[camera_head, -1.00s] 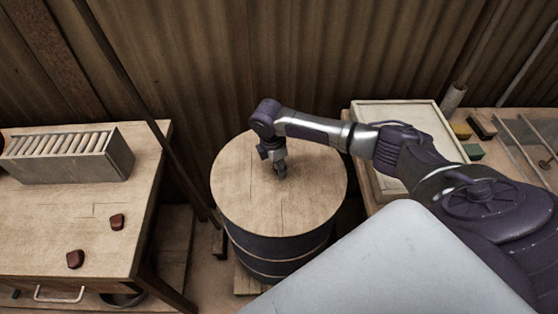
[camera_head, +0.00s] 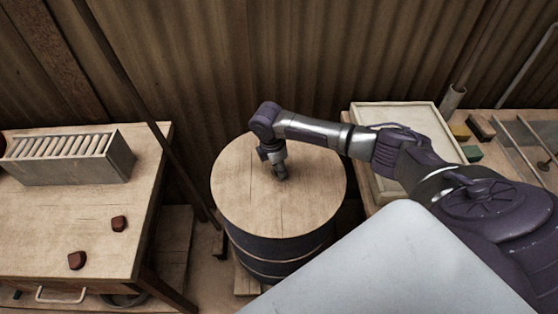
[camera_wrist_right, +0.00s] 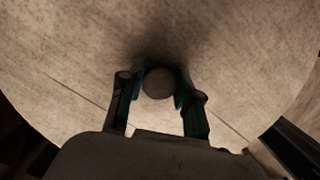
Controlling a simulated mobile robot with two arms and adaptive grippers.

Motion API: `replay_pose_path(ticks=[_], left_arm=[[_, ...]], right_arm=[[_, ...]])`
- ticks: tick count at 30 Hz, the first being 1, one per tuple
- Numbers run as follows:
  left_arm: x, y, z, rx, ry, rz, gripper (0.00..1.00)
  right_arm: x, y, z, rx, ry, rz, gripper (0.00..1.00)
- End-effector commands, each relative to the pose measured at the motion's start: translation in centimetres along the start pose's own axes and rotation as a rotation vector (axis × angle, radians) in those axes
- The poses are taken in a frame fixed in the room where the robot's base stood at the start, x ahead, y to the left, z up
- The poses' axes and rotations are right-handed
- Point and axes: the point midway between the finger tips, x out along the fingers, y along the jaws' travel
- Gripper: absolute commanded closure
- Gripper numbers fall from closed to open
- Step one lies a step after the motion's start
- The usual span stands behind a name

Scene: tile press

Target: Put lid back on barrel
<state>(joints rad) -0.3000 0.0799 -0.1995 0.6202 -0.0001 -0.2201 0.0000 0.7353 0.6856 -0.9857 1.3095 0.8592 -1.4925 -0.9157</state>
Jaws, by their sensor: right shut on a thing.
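The round wooden lid (camera_head: 300,205) lies over the top of the dark barrel (camera_head: 285,253) in the head view, covering its opening. It looks level, and its edge lines up with the barrel; I cannot tell whether a thin gap is left beneath it. My right gripper (camera_head: 281,175) points down at the lid's middle. In the right wrist view my right gripper (camera_wrist_right: 160,88) is shut on the round knob (camera_wrist_right: 160,83) of the lid, one finger on each side. The lid fills most of that view (camera_wrist_right: 70,60). My left gripper is not in view.
A wooden table (camera_head: 40,222) at left holds a grey rack (camera_head: 75,165) of upright pale tiles and two dark red pieces (camera_head: 77,260). At right, a bench carries a pale framed tray (camera_head: 385,113) and small coloured blocks (camera_head: 472,153). A corrugated wall (camera_head: 330,60) stands behind the barrel.

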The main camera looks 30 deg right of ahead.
Motion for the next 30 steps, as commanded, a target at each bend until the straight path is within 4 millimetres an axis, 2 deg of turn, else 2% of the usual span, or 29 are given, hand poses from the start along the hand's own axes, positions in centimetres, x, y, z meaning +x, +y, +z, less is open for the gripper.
replay_pose_path(ticks=[13,14,18,19,26,30], left_arm=[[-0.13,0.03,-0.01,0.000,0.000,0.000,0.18],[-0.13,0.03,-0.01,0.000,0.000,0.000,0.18],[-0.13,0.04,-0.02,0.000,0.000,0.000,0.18],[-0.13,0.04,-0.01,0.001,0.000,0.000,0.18],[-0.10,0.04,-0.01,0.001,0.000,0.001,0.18],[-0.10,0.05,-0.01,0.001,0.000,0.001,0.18]], right_arm=[[-0.10,0.09,0.00,0.001,0.001,0.002,1.00],[-0.10,0.09,0.00,0.001,0.001,0.002,0.65],[-0.07,0.07,0.01,0.001,0.000,0.002,0.42],[-0.06,0.06,0.01,0.001,0.000,0.001,0.37],[0.13,-0.08,0.01,0.000,-0.001,-0.002,0.36],[0.11,-0.07,0.01,0.000,-0.001,-0.002,0.12]])
